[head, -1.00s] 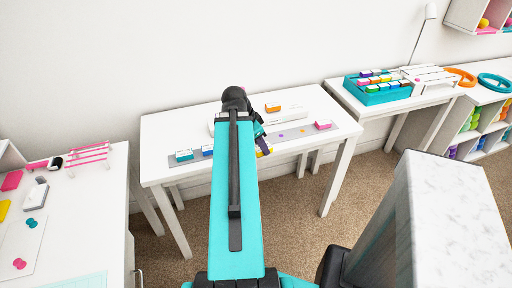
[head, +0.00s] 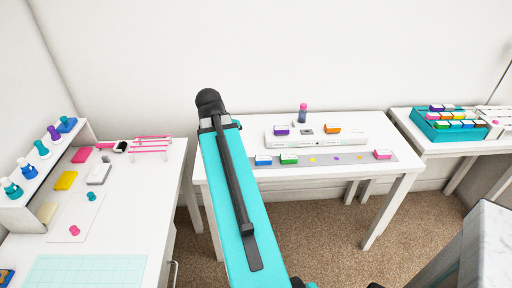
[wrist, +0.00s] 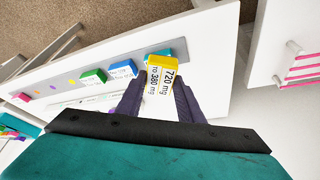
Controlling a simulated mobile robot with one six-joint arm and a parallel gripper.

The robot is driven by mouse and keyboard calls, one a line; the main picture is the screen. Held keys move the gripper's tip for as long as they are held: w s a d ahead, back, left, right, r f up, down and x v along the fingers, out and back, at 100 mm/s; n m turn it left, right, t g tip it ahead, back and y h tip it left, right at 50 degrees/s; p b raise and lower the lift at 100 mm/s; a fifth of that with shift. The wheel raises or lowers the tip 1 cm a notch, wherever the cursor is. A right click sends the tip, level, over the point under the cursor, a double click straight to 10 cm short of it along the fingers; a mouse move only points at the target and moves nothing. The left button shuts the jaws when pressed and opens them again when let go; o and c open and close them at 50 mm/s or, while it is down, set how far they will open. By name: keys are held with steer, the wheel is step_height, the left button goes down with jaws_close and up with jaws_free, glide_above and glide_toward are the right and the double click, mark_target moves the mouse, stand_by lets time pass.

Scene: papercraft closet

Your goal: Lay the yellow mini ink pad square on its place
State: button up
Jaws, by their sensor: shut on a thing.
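The yellow mini ink pad (wrist: 172,78), with a white printed label, is between the dark fingers of my gripper (wrist: 157,90) in the wrist view. My gripper is shut on it, above the left end of the table; in the head view my arm hides both. A grey strip (head: 325,161) lies along the table's front. It bears a yellow dot (head: 312,160), a purple dot (head: 336,158) and an orange dot (head: 359,157), all uncovered. A green pad (head: 289,159), a blue pad (head: 263,161) and a pink pad (head: 383,155) sit on it. A teal pad (wrist: 152,54) shows just beyond the yellow one.
Behind the strip, a white block (head: 310,141) carries a purple pad (head: 281,131) and an orange pad (head: 333,129). A small bottle (head: 303,114) stands behind it. A desk (head: 135,220) with craft items is at left; a teal pad rack (head: 445,125) is at right.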

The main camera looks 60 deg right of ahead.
steer(key=w+a+r+n+t+y, duration=0.1)
steer(key=w+a+r+n, duration=0.2)
steer(key=a, duration=1.1)
steer(key=w+a+r+n+t+y, duration=0.1)
steer(key=w+a+r+n+y, duration=0.1)
steer(key=w+a+n, duration=0.5)
steer(key=w+a+r+n+t+y, duration=0.1)
steer(key=w+a+r+n, duration=0.2)
steer(key=w+a, duration=0.8)
steer(key=a+n, duration=0.2)
steer(key=a, duration=0.8)
steer(key=shift+r+n, duration=0.3)
steer(key=shift+r, duration=0.05)
